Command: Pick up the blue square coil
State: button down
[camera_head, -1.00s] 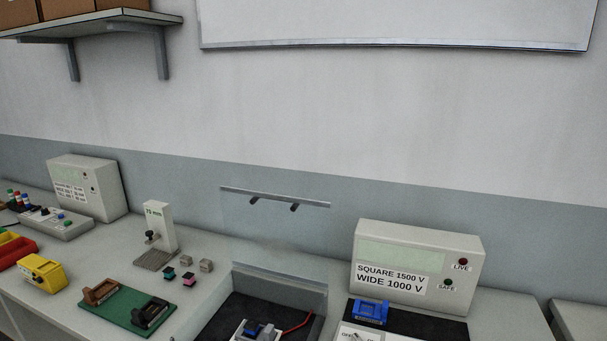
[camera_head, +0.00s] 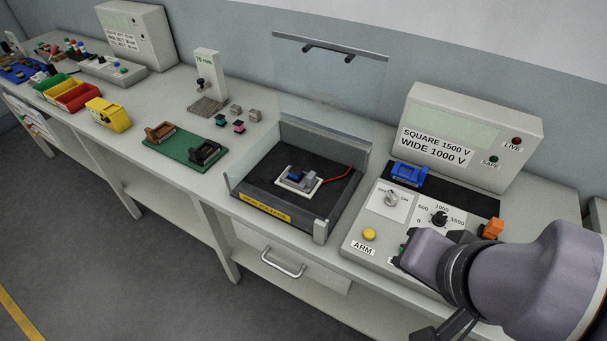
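A small blue block (camera_head: 295,176), which looks like the blue square coil, sits in a pale grey fixture (camera_head: 312,184) inside the dark-floored test box (camera_head: 262,190). It is small in view, so its exact shape is unclear. My arm comes in at the lower right, over the front of the control panel. Dark parts at its end (camera_head: 446,328), probably my gripper, show at the bottom edge, partly cut off. They are well to the right of the box and apart from the blue block. Whether the fingers are open or shut cannot be told.
The box has a raised clear lid (camera_head: 330,75), low walls and a red wire (camera_head: 338,174). A blue holder (camera_head: 408,172), knobs and an orange piece (camera_head: 493,229) are on the panel (camera_head: 350,240). A green board (camera_head: 182,163) and small coloured blocks stand left.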

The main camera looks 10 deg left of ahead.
aim_at(295, 173)
jog(key=i+j+z, duration=0.25)
jog(key=j+z, duration=0.15)
jog(key=j, duration=0.55)
jog(key=i+j+z, duration=0.15)
jog(key=j+z, duration=0.3)
jog(key=j, duration=0.5)
jog(key=j+z, duration=0.4)
jog(key=j, duration=0.55)
